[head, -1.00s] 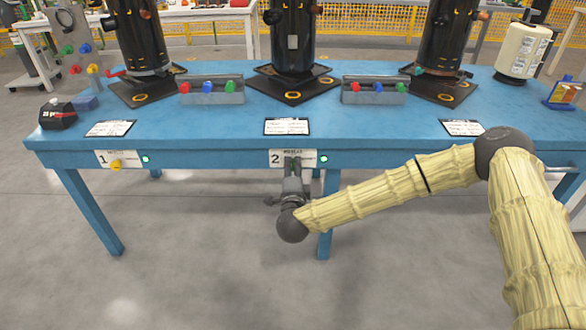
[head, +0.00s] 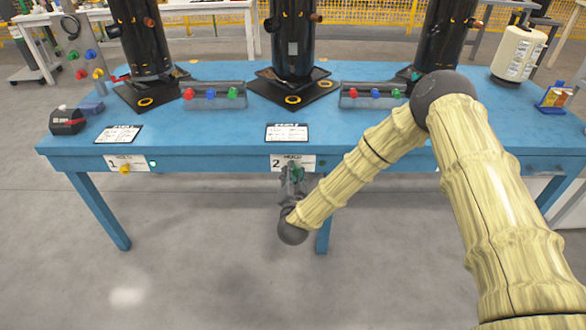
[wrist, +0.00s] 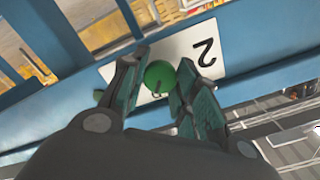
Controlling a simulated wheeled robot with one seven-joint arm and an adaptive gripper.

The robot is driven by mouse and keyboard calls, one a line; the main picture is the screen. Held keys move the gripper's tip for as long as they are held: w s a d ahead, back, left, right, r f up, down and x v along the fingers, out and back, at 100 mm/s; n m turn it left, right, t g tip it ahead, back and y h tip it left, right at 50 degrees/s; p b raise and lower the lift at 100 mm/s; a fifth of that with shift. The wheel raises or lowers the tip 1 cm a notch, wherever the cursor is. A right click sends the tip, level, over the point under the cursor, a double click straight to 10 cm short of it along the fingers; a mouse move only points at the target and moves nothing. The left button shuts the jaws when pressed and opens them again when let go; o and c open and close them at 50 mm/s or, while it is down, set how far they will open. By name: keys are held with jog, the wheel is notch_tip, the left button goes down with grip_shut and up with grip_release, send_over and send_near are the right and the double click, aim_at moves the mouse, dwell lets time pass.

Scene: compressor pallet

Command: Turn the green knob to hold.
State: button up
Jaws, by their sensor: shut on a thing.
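The green knob (wrist: 158,78) sits on the white plate marked 2 (wrist: 196,48), which appears upside down in the wrist view. My gripper (wrist: 158,69) is shut on the knob, with one finger on each side of it. A dark mark shows on the knob's face, but I cannot read its setting. In the head view my gripper (head: 294,172) is at the front edge of the blue table (head: 220,163), below the number 2. There it mostly hides the knob, and the plate's words are too small to read.
A yellow knob (head: 125,169) is on plate 1 at the left. Black cylinders (head: 293,40) stand on the table, with grey button boxes (head: 215,94) between them. A small green lamp (wrist: 98,95) shows beside the plate. The floor in front is clear.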

jog(key=shift+n+p, duration=1.6)
jog(key=shift+n, duration=2.3)
jog(key=o, duration=1)
jog(key=shift+o, duration=0.2)
jog(key=s, duration=1.2)
jog(key=shift+f, duration=0.1)
